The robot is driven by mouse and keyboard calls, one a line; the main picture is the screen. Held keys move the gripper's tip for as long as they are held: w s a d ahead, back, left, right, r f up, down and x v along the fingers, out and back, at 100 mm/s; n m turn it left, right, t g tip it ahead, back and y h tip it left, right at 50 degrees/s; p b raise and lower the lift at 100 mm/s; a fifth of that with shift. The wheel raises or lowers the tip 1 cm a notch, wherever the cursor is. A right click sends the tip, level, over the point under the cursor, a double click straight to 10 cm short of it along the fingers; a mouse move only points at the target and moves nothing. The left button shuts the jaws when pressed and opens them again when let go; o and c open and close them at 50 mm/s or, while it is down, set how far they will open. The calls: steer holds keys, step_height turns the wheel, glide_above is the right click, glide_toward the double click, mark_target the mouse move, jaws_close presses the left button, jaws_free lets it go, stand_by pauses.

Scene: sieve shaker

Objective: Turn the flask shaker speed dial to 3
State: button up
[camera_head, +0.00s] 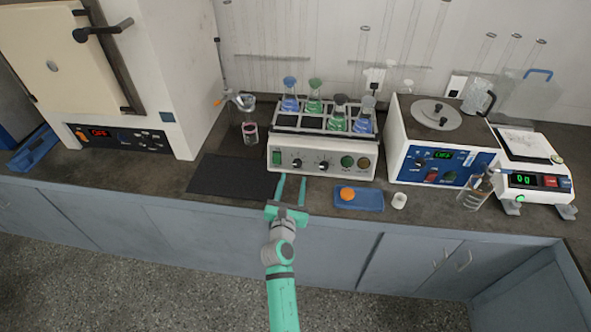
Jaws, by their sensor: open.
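The flask shaker (330,172) stands on the bench in the middle of the view, with several flasks of blue and green liquid in its rack. Its white front panel carries a green switch (277,157) at the left, two dark dials, and round green and amber parts at the right. The left dial (297,163) and the right dial (323,165) are too small for their pointers or marks to be read. My gripper (289,180) is open and empty, its fingers pointing at the panel just below the left dial. I cannot tell whether the fingertips touch the panel.
A dark mat (228,176) lies left of the shaker. A blue tray (372,201) with an orange item and a small white cup (399,200) sit at the front right. A centrifuge-like device (395,140) and a balance (535,150) stand right; an oven (165,60) stands left.

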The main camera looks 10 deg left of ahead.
mark_target(297, 166)
steer(key=shift+w+d, duration=0.15)
steer(key=shift+w, duration=3)
